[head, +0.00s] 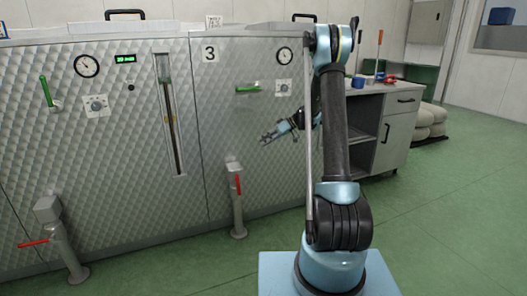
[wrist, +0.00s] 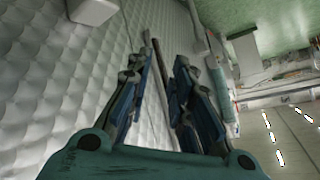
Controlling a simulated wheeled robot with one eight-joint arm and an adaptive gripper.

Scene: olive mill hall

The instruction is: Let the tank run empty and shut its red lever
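The quilted metal tank front (head: 125,190) fills the left and middle of the head view, with a seam left of the number 3 plate (head: 209,54). A red lever (head: 238,185) lies upright along a short outlet pipe (head: 236,212) under the number 3 section. Another red lever (head: 32,243) is level, sticking out left from the left outlet pipe (head: 65,250). A sight glass (head: 170,120) stands left of the seam; its level is hard to read. My gripper (head: 265,139) is open and empty before the number 3 section, above its outlet; its spread fingers show in the wrist view (wrist: 160,75).
A green handle (head: 46,92) stands near upright at left; another (head: 248,89) is level. Dials (head: 87,66) and a lit green display (head: 125,58) sit above. A grey bench (head: 385,130) with tools stands behind my arm. Green floor (head: 460,220) is clear at right.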

